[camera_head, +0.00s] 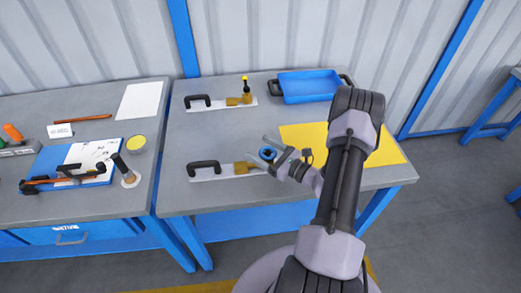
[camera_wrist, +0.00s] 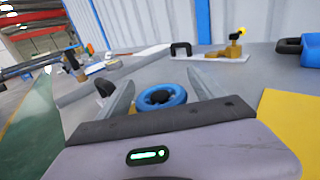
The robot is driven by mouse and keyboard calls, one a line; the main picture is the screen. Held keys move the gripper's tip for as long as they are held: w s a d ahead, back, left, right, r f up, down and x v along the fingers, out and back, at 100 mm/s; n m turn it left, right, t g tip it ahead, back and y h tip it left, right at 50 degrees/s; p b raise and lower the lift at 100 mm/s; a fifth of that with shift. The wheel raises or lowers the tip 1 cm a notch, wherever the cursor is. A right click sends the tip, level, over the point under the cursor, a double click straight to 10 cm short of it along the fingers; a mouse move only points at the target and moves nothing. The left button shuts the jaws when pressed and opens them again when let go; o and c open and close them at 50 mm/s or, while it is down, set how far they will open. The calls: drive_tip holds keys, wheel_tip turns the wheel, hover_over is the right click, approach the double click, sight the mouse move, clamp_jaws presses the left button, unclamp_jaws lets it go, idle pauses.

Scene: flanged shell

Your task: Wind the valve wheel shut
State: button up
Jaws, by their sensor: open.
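The valve wheel (camera_head: 268,154) is a small blue ring with a dark hub, at the right end of the nearer board on the grey workbench. In the wrist view the blue wheel (camera_wrist: 161,98) lies between the two fingers. My gripper (camera_head: 272,146) is open, with one finger on either side of the wheel. In the wrist view a small gap shows between my gripper (camera_wrist: 160,92) fingers and the wheel's rim. The brass valve body (camera_head: 243,168) shows left of the wheel in the head view. The nearer board (camera_head: 215,174) carries a black handle (camera_head: 204,168).
A second board with a brass valve (camera_head: 240,100) and yellow-topped stem stands farther back. A blue tray (camera_head: 308,86) is at the back right. A yellow sheet (camera_head: 385,150) lies under my arm. A left bench (camera_head: 80,205) holds tools and papers.

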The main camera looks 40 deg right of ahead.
drive_tip(key=shift+w, duration=0.25)
drive_tip(key=c, duration=1.4)
drive_tip(key=shift+h, duration=0.3)
drive_tip(key=m+h, duration=0.2)
drive_tip(key=h, duration=0.1)
drive_tip(key=m+h, duration=0.1)
drive_tip(key=shift+d, duration=0.3)
drive_tip(key=m+h, duration=0.1)
drive_tip(key=h, duration=0.1)
drive_tip(key=m+h, duration=0.1)
drive_tip(key=h, duration=0.1)
drive_tip(key=m+h, duration=0.1)
drive_tip(key=shift+s+d+m+g+h, duration=0.1)
drive_tip(key=shift+d+m+g+h, duration=0.2)
drive_tip(key=shift+d+g+h, duration=0.1)
drive_tip(key=m+g+h+p, duration=0.1)
drive_tip(key=m+h, duration=0.1)
drive_tip(key=m+g+h+p, duration=0.1)
drive_tip(key=h, duration=0.2)
drive_tip(key=shift+s+d+r+m+g, duration=0.15)
drive_tip(key=shift+s+d+m+g, duration=0.05)
drive_tip(key=shift+d+m+g, duration=0.2)
drive_tip(key=shift+s+d+m+g+h+p, duration=0.2)
drive_tip(key=shift+m+g+h+p, duration=0.25)
drive_tip(key=shift+m+g+h, duration=0.3)
drive_tip(key=shift+d, duration=0.1)
